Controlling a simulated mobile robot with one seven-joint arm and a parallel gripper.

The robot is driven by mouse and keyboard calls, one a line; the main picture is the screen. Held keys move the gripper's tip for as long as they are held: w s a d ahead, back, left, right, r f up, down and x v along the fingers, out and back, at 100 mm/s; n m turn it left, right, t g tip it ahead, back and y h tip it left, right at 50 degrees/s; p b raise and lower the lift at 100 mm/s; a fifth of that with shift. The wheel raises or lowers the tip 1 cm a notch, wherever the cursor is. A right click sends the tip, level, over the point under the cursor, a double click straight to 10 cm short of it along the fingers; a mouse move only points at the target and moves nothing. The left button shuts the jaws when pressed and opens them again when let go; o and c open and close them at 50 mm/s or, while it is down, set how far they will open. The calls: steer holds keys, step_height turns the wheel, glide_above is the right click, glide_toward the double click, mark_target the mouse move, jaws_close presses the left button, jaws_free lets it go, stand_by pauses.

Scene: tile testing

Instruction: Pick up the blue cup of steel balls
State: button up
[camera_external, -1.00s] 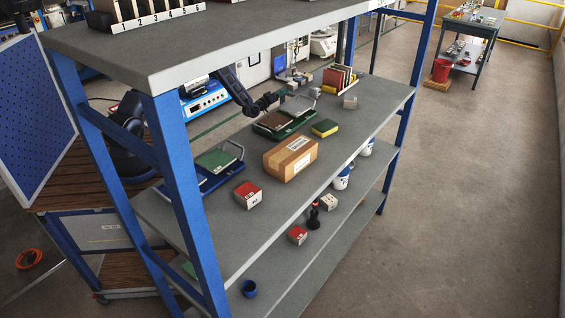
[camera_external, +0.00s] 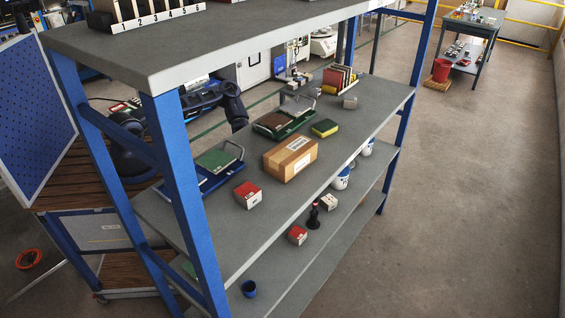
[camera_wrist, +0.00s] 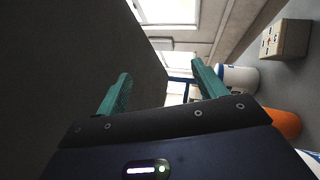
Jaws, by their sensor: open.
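A small blue cup (camera_external: 249,289) stands upright on the lower shelf (camera_external: 285,272), near its front edge at the bottom of the external view. Its contents are too small to make out. My gripper (camera_wrist: 160,85) is open and empty in the wrist view, its two teal fingers wide apart. In the external view my dark arm (camera_external: 232,105) is behind the rack, above and far from the cup; I cannot make out the fingertips there. The cup does not show clearly in the wrist view.
The middle shelf holds a cardboard box (camera_external: 290,158), a red box (camera_external: 248,195), a green tray (camera_external: 283,121), a blue tray (camera_external: 215,170) and a yellow-green sponge (camera_external: 324,128). A dark bottle (camera_external: 314,216) and a red box (camera_external: 297,235) stand on the lower shelf. Blue posts frame the rack.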

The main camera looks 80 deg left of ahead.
steer(key=s+d+f+n+g+h, duration=0.1)
steer(key=s+d+h, duration=0.1)
steer(key=s+d, duration=0.35)
steer(key=s+d+f+n+g+h, duration=0.1)
steer(key=s+d+f+g+h, duration=0.15)
steer(key=d, duration=0.55)
steer(key=n+g+h, duration=0.4)
steer(key=n+g, duration=0.1)
steer(key=g, duration=0.4)
glide_toward(249, 288)
steer(key=r, duration=0.1)
steer(key=d+r, duration=0.2)
steer(key=r, duration=0.1)
steer(key=shift+s+r, duration=0.1)
steer(key=shift+s, duration=0.1)
steer(key=shift+d, duration=0.25)
steer(key=x, duration=0.5)
steer(key=shift+w+a+f+x, duration=0.1)
steer(key=shift+a+x, duration=0.05)
steer(key=shift+x, duration=0.75)
steer(key=shift+w+a+f+x, duration=0.1)
steer(key=shift+x, duration=0.8)
steer(key=shift+w+a+f+x, duration=0.1)
steer(key=shift+a+x, duration=0.05)
steer(key=shift+x, duration=0.75)
steer(key=c, duration=1.1)
